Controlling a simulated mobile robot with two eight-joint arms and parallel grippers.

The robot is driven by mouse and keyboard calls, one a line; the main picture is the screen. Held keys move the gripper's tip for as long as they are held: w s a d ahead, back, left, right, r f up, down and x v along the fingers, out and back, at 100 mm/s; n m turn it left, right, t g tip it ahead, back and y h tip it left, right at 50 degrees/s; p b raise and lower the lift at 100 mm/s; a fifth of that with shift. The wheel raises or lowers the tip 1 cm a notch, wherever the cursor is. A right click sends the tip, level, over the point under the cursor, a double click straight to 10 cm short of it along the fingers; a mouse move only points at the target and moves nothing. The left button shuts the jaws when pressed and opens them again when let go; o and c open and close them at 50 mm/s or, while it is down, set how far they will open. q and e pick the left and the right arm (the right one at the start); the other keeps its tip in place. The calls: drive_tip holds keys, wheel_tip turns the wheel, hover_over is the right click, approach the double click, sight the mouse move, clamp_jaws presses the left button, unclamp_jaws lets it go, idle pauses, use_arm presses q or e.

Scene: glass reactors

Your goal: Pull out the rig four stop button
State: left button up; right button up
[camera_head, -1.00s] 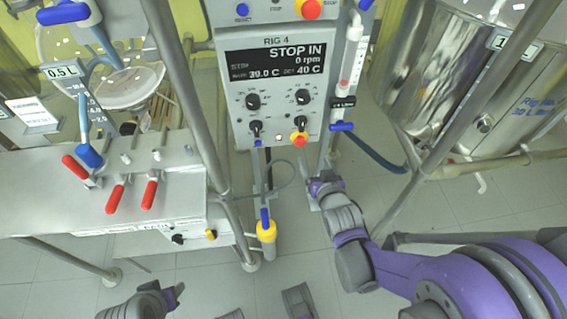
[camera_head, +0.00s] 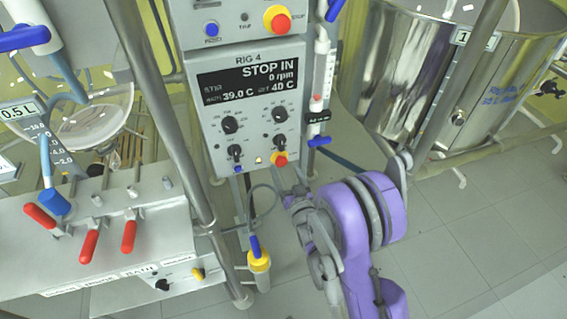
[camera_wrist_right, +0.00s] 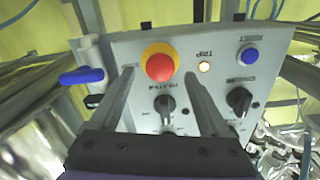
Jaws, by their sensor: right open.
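The rig four panel (camera_head: 205,118) stands upright in the head view, and its display (camera_head: 250,82) reads STOP IN. Its stop button (camera_head: 280,158), red on a yellow collar, is at the lower right of the panel. The right wrist view shows the panel upside down, with the stop button (camera_wrist_right: 160,66) ahead of the fingers. My right gripper (camera_head: 293,188) is just below the button, pointing up at it. In the wrist view the open fingers (camera_wrist_right: 160,76) lie left and right of the button. Contact cannot be told. My left gripper is out of view.
Another red and yellow button (camera_head: 278,20) is on the panel above. A blue-handled valve (camera_head: 319,141) is right of the stop button, close to my arm. A metal post (camera_head: 165,110) and red-handled bench (camera_head: 120,262) stand left, a steel vessel (camera_head: 405,75) right.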

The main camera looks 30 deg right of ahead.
sight(280, 160)
drive_tip(key=shift+x, duration=1.5)
drive_tip(key=shift+c, duration=0.2)
clamp_jaws()
